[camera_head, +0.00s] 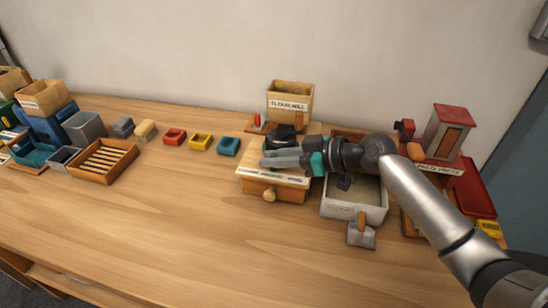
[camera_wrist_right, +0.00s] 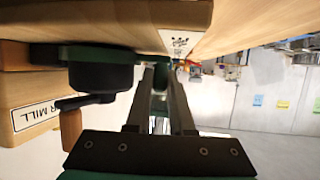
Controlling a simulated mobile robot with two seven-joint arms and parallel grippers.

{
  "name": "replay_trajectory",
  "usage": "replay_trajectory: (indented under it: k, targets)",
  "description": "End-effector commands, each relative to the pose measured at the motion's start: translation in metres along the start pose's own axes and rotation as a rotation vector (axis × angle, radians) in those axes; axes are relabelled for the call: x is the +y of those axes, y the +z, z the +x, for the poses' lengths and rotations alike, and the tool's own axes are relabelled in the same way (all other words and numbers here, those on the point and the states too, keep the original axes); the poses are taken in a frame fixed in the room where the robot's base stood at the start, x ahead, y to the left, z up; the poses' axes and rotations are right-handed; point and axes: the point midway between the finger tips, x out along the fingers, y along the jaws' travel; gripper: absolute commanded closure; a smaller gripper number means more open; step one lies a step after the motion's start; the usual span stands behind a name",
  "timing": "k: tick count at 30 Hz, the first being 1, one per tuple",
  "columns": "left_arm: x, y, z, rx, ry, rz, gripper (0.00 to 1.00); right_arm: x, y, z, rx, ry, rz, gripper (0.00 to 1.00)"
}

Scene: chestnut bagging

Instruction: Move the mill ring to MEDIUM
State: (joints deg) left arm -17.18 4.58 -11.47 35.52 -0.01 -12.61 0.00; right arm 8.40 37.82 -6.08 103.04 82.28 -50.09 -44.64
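The mill is a wooden box (camera_head: 262,188) with a round front knob, a pale label strip and a black upper part (camera_head: 281,137). In the right wrist view its black body (camera_wrist_right: 100,77) has a dark green round rim (camera_wrist_right: 75,55) and a crank with a wooden knob (camera_wrist_right: 71,130). My right gripper (camera_head: 265,162) lies across the mill top, fingers pointing left. In the right wrist view its fingertips (camera_wrist_right: 160,70) are close together beside the rim; whether they pinch anything is unclear. The ring's setting marks are not readable. My left gripper is out of view.
A wooden hopper box (camera_head: 290,103) stands behind the mill. A grey-white tray (camera_head: 355,213) with a scoop (camera_head: 361,234) in front is right of it, then a red-topped press (camera_head: 447,130). Red, yellow and teal small bins (camera_head: 200,142) sit left. The front table is clear.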

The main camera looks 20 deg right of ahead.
Motion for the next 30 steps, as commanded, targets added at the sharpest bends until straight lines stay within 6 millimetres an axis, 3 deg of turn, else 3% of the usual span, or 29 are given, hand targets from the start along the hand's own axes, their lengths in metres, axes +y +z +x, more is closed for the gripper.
replay_trajectory:
  k: [3, 14, 30]
  targets:
    - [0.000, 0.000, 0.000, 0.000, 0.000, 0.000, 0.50, 0.000, -0.001, 0.000, 0.001, 0.000, -0.001, 0.68]
    - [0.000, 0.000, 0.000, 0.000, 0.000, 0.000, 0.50, 0.000, 0.000, -0.008, 0.000, 0.002, -0.001, 0.68]
    - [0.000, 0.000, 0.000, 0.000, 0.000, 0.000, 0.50, 0.000, 0.001, -0.100, -0.003, 0.001, 0.000, 0.68]
